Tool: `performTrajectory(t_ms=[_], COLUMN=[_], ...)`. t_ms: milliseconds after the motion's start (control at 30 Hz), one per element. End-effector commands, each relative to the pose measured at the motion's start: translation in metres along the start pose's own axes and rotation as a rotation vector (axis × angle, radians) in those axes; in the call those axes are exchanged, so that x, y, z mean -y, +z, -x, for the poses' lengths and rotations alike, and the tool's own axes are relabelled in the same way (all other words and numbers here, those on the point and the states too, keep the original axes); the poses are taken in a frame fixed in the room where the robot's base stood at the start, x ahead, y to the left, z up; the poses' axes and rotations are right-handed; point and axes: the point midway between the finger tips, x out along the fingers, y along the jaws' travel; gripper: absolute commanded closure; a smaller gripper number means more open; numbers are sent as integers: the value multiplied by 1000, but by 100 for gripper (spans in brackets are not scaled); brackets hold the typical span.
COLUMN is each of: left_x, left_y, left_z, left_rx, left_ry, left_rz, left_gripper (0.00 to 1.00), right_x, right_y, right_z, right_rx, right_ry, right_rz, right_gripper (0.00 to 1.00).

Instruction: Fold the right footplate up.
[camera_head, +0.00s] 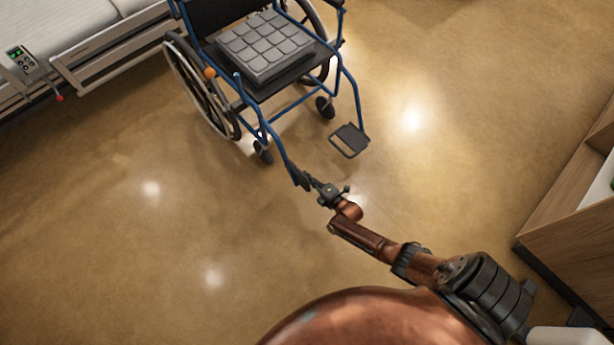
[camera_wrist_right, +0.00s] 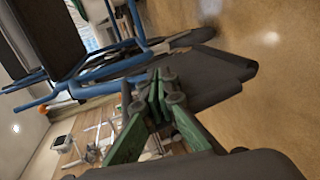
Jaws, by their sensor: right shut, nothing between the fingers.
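A blue-framed wheelchair (camera_head: 285,85) faces me. Its right footplate (camera_head: 300,180), at the end of the leg tube on the picture's left, looks narrow and dark, steeply tilted rather than flat. In the wrist view the footplate (camera_wrist_right: 215,78) is a broad dark plate just beyond my fingers. My right gripper (camera_head: 314,182) is at this footplate; its green fingers (camera_wrist_right: 160,97) are shut with nothing between them, close against or touching the plate; contact cannot be told for sure. The other footplate (camera_head: 349,140) lies flat, folded down. My left gripper is not in view.
A grey segmented cushion (camera_head: 265,47) is on the wheelchair seat. A bed (camera_head: 75,40) with a hand control (camera_head: 22,60) stands at the upper left. A wooden cabinet (camera_head: 565,215) is at the right. The floor in front of the wheelchair is clear.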

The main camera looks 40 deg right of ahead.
Motion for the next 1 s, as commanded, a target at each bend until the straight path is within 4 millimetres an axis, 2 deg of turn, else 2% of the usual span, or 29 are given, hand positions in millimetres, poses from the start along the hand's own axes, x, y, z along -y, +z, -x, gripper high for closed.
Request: performTrajectory(t_ms=[1000], left_x=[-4], left_y=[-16], left_z=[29], left_rx=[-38], left_ry=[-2], left_rz=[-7], left_gripper=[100], right_x=[22], right_y=[0], right_z=[89], right_rx=[1], right_ry=[0], right_rz=[0], right_gripper=[100])
